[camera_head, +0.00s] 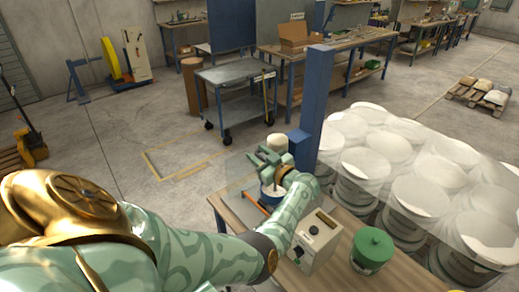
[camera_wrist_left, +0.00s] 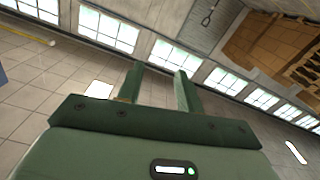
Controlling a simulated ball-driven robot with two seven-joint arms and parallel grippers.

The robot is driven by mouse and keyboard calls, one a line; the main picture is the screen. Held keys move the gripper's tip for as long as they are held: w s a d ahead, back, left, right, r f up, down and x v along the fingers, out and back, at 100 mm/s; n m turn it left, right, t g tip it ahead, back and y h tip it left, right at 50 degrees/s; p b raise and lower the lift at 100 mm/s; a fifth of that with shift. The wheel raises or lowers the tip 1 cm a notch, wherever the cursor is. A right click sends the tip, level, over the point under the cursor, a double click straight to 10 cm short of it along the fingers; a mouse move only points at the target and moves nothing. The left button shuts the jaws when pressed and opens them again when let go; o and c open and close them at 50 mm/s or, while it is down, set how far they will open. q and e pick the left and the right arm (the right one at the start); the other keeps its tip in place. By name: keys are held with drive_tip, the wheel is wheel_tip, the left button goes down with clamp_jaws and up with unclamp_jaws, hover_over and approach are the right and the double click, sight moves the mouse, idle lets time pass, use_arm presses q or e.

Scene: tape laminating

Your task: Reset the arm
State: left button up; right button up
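My left arm reaches in from the left and bends up over the wooden workbench (camera_head: 232,213). My left gripper (camera_head: 258,157) is raised above the bench, beside the blue post. In the left wrist view its two fingers (camera_wrist_left: 158,72) stand apart with nothing between them. That view looks out at windows and a tiled floor, with no bench in sight. A round whitish item (camera_head: 272,190) shows partly below the gripper; the arm hides some of it. My right gripper is not in view.
A beige box device (camera_head: 316,240) and a green lidded canister (camera_head: 372,246) stand on the bench, close to my forearm. A blue post (camera_head: 314,105) rises beside the gripper. Wrapped white-lidded drums (camera_head: 420,190) crowd the right. A grey cart (camera_head: 236,78) stands behind; open floor lies left.

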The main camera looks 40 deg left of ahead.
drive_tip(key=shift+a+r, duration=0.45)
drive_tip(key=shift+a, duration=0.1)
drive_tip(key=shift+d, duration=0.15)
